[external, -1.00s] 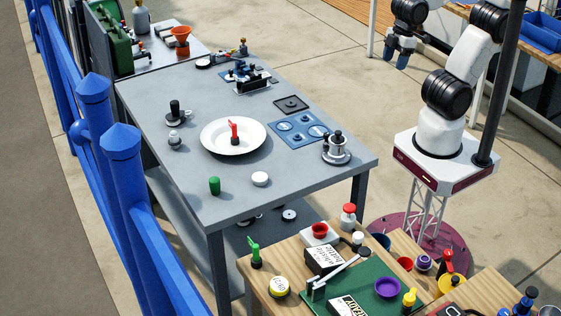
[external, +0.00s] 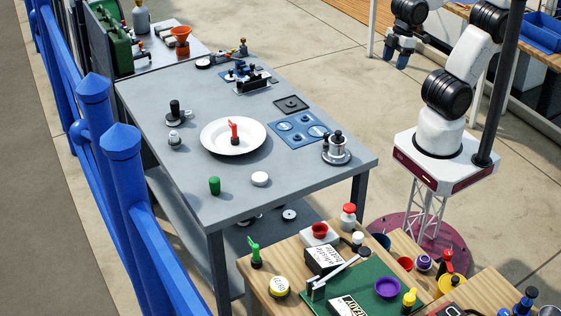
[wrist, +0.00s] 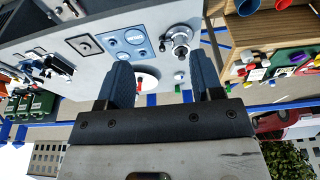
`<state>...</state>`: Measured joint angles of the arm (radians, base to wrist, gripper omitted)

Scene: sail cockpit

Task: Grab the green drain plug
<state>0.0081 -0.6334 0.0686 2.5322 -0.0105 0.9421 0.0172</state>
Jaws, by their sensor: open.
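A small green cylinder (external: 214,186), which looks like the green drain plug, stands upright near the front left edge of the grey table (external: 240,206). Nothing touches it. A white round puck (external: 260,179) lies to its right. My gripper (external: 396,58) hangs at the top right in the external view, beyond the table and far from the green plug. In the wrist view its two blue fingers (wrist: 160,75) are apart with nothing held between them. I cannot make out the green plug clearly in the wrist view.
A white plate (external: 213,145) holding a red item (external: 234,130) is behind the plug. A blue panel (external: 287,132) and a metal fitting (external: 336,150) lie to the right. A wooden table (external: 262,292) crowded with items stands in front. Blue fence posts (external: 122,170) line the left.

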